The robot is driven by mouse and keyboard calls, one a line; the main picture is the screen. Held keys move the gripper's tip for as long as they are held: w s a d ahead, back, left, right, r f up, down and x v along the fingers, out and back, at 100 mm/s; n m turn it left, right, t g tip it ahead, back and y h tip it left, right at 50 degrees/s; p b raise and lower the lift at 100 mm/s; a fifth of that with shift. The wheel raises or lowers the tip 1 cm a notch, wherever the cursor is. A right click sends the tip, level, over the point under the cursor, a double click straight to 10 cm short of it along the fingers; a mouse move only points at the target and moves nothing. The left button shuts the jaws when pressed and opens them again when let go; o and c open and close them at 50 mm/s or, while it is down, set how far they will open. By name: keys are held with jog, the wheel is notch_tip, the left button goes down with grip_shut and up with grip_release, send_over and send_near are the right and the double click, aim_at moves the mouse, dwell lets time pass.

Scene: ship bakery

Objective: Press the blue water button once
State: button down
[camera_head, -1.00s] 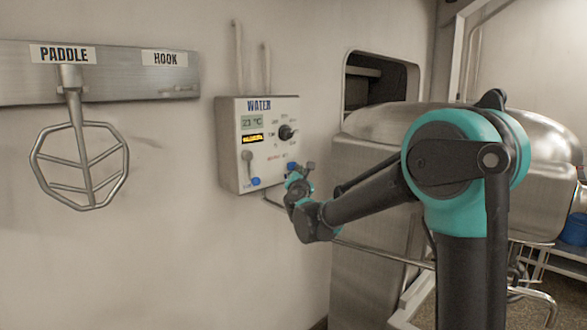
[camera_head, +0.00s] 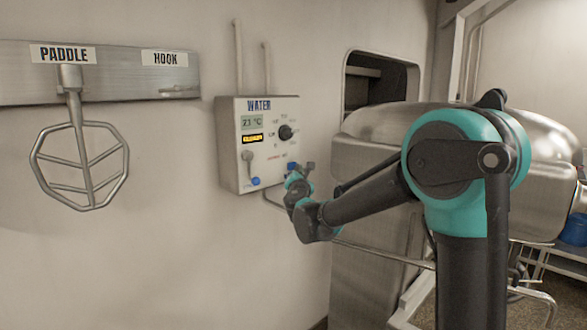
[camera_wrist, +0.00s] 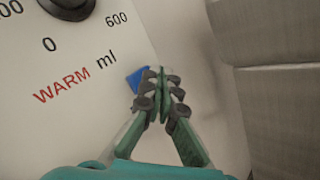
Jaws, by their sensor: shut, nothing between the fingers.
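The grey-white water panel (camera_head: 228,150) is on the wall, marked WATER, with a temperature display, an amber display, a dial and a lever. In the wrist view a blue button (camera_wrist: 136,79) shows on the panel's face, just left of my fingertips and partly covered by them. In the head view a bit of blue (camera_head: 291,166) shows at the panel's lower right, by my gripper (camera_head: 298,174). My gripper (camera_wrist: 159,85) is shut and empty, its fingertips together beside the button. I cannot tell whether they touch it.
A second blue spot (camera_head: 255,181) sits below the lever at the panel's lower left. A dark dial (camera_wrist: 68,5) is above the red WARM lettering. A steel machine (camera_head: 375,130) stands right of the panel. A wire paddle (camera_head: 80,165) hangs at the left.

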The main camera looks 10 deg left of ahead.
jog(key=shift+w+a, duration=0.1)
jog(key=shift+a, duration=0.05)
jog(key=shift+w+a, duration=0.15)
jog(key=shift+a, duration=0.05)
dwell(0.3)
jog(key=shift+w+a, duration=0.3)
jog(key=shift+a, duration=0.1)
dwell(0.9)
jog(key=shift+d, duration=0.1)
jog(key=shift+s+d, duration=0.55)
jog(key=shift+d, duration=0.1)
jog(key=s+d, duration=0.1)
jog(key=d, duration=0.1)
jog(key=s+d, duration=0.2)
dwell(0.6)
dwell(0.5)
